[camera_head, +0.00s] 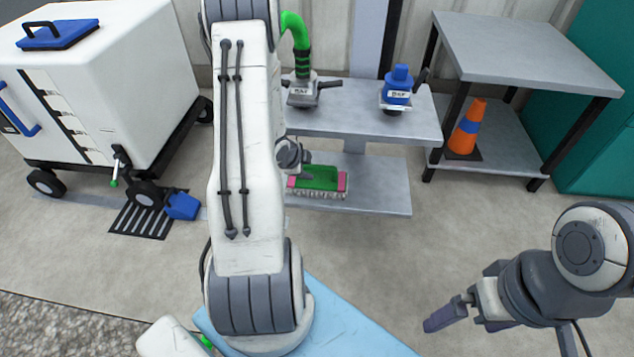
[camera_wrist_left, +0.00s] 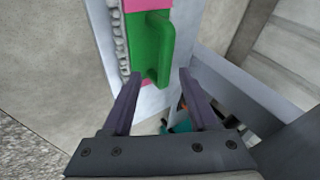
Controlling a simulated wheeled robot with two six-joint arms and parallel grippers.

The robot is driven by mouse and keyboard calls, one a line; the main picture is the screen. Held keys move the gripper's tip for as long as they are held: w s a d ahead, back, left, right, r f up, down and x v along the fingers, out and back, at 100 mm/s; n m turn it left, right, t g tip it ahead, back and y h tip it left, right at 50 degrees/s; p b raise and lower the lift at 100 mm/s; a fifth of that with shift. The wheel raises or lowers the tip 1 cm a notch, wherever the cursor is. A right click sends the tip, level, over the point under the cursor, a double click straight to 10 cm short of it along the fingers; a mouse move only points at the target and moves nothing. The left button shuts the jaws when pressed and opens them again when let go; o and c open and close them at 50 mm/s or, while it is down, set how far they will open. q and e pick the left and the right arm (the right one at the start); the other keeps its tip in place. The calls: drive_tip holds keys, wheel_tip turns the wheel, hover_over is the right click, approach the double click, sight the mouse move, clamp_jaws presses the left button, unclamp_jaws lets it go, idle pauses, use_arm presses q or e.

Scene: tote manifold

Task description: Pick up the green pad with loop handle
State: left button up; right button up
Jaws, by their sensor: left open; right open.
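The green pad (camera_head: 322,177) has pink ends and a pale fringe along one edge. It lies on the lower shelf of the grey stand in the head view. In the left wrist view the pad (camera_wrist_left: 143,32) is just ahead, with its green loop handle (camera_wrist_left: 165,48) reaching toward the gap between the fingertips. My left gripper (camera_wrist_left: 160,80) is open and empty, close to the handle; whether it touches cannot be told. In the head view my left arm hides part of that gripper. My right gripper (camera_head: 465,322) is open and empty at the lower right, away from the stand.
The stand's upper shelf (camera_head: 350,118) overhangs the pad and holds a blue valve (camera_head: 397,88) and a fitting with a green hose (camera_head: 298,40). A grey table (camera_head: 520,50) with an orange cone (camera_head: 468,128) stands right. A white cart (camera_head: 110,75) stands left.

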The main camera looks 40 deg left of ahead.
sight(316, 168)
use_arm(q)
drive_tip(key=b+x, duration=0.1)
drive_tip(key=x, duration=0.2)
drive_tip(key=b+x, duration=0.1)
drive_tip(key=x, duration=0.1)
drive_tip(key=shift+w, duration=0.55)
clamp_jaws()
drive_tip(key=shift+s+f, duration=0.1)
idle(0.8)
